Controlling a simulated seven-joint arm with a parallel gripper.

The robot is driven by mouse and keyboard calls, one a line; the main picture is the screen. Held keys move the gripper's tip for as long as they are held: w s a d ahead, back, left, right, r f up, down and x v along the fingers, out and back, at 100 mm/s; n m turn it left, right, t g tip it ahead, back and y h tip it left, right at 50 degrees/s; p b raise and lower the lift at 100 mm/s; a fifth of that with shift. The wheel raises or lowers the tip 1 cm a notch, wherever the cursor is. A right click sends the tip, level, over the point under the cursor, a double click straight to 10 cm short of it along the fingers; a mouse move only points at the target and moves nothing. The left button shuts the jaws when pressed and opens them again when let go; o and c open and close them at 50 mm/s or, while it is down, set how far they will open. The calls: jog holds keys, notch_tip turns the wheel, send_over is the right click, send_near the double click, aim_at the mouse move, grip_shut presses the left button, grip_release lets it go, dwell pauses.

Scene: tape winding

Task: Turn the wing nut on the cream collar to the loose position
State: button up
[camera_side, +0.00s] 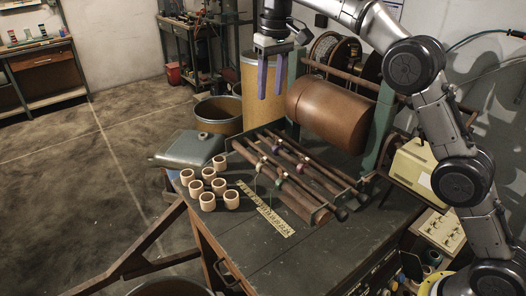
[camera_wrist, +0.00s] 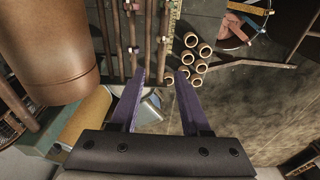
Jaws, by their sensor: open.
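Several dark rods (camera_side: 318,174) lie side by side on a rack on the workbench, with small coloured collars on them. A purple collar (camera_side: 276,148) sits on a rod farther back. I cannot make out the wing nut or its position. My gripper (camera_side: 270,96) has purple fingers pointing down, apart and empty, high above the back left of the rods. In the wrist view my gripper (camera_wrist: 160,74) shows open, with the rods (camera_wrist: 120,40) beyond its fingertips.
A large brown roller (camera_side: 326,110) in a green frame stands behind the rods. Several cream rings (camera_side: 208,202) and a ruler strip (camera_side: 266,208) lie at the left and front. The bench front (camera_side: 290,262) is clear.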

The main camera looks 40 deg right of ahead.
jog(key=g, duration=0.1)
send_near(263, 156)
notch_tip(263, 156, down, 9)
jog(key=shift+r, duration=0.2)
jog(key=shift+c, duration=0.2)
grip_shut()
